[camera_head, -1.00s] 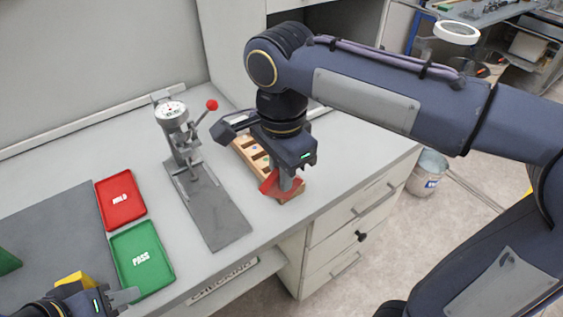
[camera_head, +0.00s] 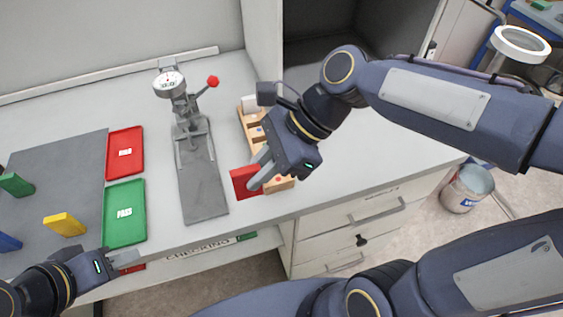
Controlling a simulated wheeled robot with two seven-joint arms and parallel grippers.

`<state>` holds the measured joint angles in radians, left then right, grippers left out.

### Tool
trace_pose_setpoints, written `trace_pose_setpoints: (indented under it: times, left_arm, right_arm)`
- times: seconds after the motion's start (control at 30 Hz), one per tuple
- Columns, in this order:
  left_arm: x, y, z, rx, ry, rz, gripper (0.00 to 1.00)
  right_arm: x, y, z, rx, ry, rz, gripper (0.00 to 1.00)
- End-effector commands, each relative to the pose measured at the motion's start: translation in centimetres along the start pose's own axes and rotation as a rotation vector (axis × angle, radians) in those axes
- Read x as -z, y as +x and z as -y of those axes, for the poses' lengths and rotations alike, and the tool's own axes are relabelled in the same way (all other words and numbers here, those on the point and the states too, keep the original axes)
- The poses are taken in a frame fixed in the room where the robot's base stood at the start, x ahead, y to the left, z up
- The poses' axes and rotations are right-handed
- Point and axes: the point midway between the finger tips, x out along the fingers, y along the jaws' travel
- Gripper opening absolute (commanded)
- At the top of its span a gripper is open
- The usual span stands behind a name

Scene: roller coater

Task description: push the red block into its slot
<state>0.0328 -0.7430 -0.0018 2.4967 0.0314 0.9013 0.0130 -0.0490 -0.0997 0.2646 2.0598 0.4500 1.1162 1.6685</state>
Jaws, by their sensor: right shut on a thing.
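The red block (camera_head: 243,182) is in my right gripper (camera_head: 259,176), which is shut on it. It is tilted and sits just left of the near end of the wooden slot rack (camera_head: 284,184), between the rack and the grey press base. I cannot tell whether it touches the table. The rack holds several slots with coloured dots; my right gripper and wrist hide its middle. A red dot (camera_head: 278,179) shows at the rack's near end. My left gripper (camera_head: 126,258) is at the table's front edge at lower left, away from the blocks; its jaw gap is unclear.
A gauge press (camera_head: 201,190) with a red-knobbed lever stands left of the rack. A red tray (camera_head: 125,153) and a green tray (camera_head: 125,226) lie further left. Yellow (camera_head: 66,225), green (camera_head: 16,184) and blue (camera_head: 9,242) blocks stand on the grey mat (camera_head: 66,167). The table right of the rack is clear.

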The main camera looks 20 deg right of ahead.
Motion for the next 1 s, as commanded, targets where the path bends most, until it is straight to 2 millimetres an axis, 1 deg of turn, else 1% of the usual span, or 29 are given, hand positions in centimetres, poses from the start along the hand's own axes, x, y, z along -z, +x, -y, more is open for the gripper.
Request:
trace_pose_setpoints:
  times: [0.1, 0.3, 0.43, 0.53, 0.77, 0.87, 1.0]
  left_arm:
    - [0.1, -0.1, -0.1, 0.0, 0.0, 0.0, 0.36]
    - [0.2, -0.5, -0.2, 0.0, 0.0, 0.0, 0.36]
    - [0.2, -0.3, -0.1, 0.0, 0.0, 0.0, 0.36]
    - [0.2, -0.3, -0.1, 0.0, 0.0, 0.0, 0.36]
    - [0.2, -0.3, -0.2, 0.0, 0.0, 0.0, 0.36]
    - [0.2, -0.3, -0.2, 0.0, 0.0, 0.0, 0.36]
    - [0.1, -0.1, -0.1, 0.0, 0.0, 0.0, 0.36]
  right_arm:
    - [2.2, -0.3, 2.3, -0.001, 0.009, 0.0, 0.0]
    - [6.1, -0.8, 6.1, -0.002, 0.008, -0.001, 0.0]
    - [8.8, 0.4, 7.6, -0.004, 0.005, -0.002, 0.0]
    - [10.2, 0.9, 8.5, -0.004, 0.003, -0.002, 0.0]
    - [11.5, 1.4, 9.3, -0.001, 0.0, -0.003, 0.0]
    - [12.5, 1.8, 9.8, -0.004, 0.002, -0.002, 0.0]
    - [13.9, 3.5, 9.7, -0.005, 0.002, -0.002, 0.0]
